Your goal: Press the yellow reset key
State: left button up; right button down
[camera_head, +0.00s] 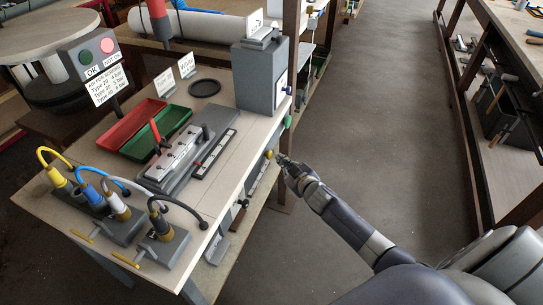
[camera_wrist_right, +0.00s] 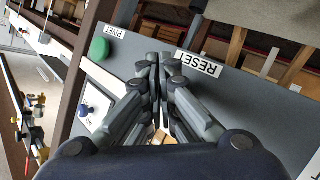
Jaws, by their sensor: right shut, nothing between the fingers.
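A small yellow part, which looks like the reset key (camera_head: 268,154), shows at the front edge of the workbench in the head view. My right gripper (camera_head: 281,158) is shut and empty, just to the right of it; whether they touch cannot be told. In the right wrist view the closed fingertips (camera_wrist_right: 160,60) are in front of the grey panel, beside the white RESET label (camera_wrist_right: 200,64). The yellow key is not seen there and may be hidden behind the fingers. My left gripper is not in view.
A green button (camera_wrist_right: 100,49) with a RIVET label and a blue knob (camera_wrist_right: 84,112) are left of the fingers in the wrist view. A grey box (camera_head: 262,80) stands on the workbench (camera_head: 215,178). The floor aisle right of the bench is clear.

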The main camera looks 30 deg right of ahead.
jog(key=shift+w, duration=0.1)
dwell(0.4)
jog(key=shift+w+a, duration=0.25)
jog(key=shift+a, duration=0.05)
jog(key=shift+w+a+r, duration=0.1)
jog(key=shift+w+a, duration=0.35)
jog(key=shift+w, duration=0.05)
dwell(1.1)
jog(key=shift+s+d+p, duration=0.35)
jog(key=shift+s+d, duration=0.3)
jog(key=shift+s, duration=0.15)
jog(key=shift+d, duration=0.1)
jog(key=s+d+p, duration=0.1)
jog(key=s+d, duration=0.2)
jog(key=shift+s+d+p, duration=0.1)
jog(key=shift+s+p, duration=0.2)
jog(key=shift+s, duration=0.1)
